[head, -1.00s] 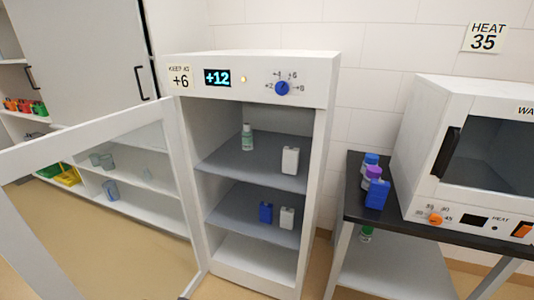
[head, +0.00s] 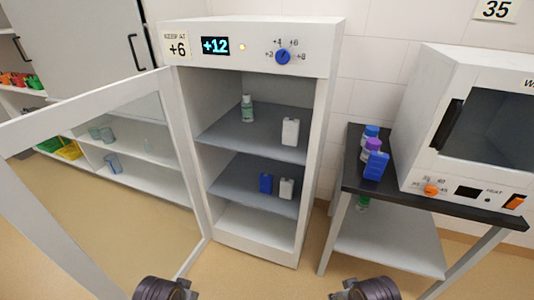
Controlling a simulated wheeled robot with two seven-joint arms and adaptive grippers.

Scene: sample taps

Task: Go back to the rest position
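Two dark parts of my own arms show at the bottom edge in the head view, one left of centre and one right of centre. Neither shows clear fingertips, so my grippers are out of sight. The white fridge cabinet (head: 256,45) stands ahead with its glass door (head: 85,103) swung open to the left. Its display reads +12 and its label reads +6. The blue knob (head: 283,57) is on its front panel. Inside, a green-white bottle (head: 247,109) and a white bottle (head: 290,132) stand on the upper shelf. A blue bottle (head: 266,183) and a white bottle (head: 286,188) stand on the lower shelf.
A black-topped table (head: 440,205) at right holds a white heating oven (head: 425,110) and several blue and purple bottles (head: 374,165). A green bottle (head: 362,203) is on its lower shelf. Low white shelving (head: 150,180) stands behind the door. The floor in front is clear.

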